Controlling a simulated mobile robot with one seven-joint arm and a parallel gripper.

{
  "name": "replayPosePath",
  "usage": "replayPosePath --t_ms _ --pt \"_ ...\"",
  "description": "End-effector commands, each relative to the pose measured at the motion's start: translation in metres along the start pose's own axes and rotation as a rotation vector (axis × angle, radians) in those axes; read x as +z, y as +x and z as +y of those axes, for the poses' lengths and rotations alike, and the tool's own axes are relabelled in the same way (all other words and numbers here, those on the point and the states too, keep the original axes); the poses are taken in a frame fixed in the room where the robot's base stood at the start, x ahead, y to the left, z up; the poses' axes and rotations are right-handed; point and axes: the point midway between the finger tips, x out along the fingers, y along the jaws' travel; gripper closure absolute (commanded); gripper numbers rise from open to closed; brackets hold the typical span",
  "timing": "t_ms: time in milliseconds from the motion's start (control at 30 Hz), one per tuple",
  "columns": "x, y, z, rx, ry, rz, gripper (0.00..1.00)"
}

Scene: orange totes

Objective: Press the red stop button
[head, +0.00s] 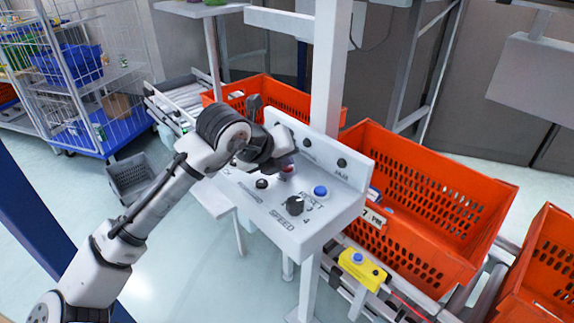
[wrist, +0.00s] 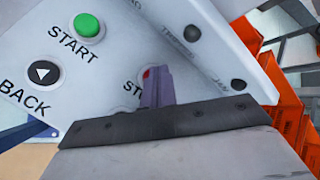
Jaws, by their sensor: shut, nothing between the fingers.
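The red stop button (wrist: 147,73) shows as a small red patch on the white control panel (wrist: 110,52) in the wrist view, mostly hidden behind my fingers. The label beside it is partly covered. My gripper (wrist: 158,72) is shut and empty, its fingertips right over the button; whether they touch it I cannot tell.
The panel also has a green START button (wrist: 87,25), a BACK button (wrist: 44,73), a blue RESET button (head: 320,191) and a black speed dial (head: 294,205). The panel's upright back wall (head: 340,150) stands close behind my gripper. Orange totes (head: 440,215) sit on the conveyor behind.

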Motion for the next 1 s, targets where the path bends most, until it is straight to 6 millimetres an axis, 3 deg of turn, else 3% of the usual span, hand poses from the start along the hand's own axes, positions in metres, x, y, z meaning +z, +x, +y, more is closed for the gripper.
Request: replayPosePath --t_ms 667,1000 --pt "0.009 -0.012 -0.009 0.000 0.000 0.000 1.00" --pt "0.025 -0.035 -0.026 -0.001 -0.001 0.000 1.00"
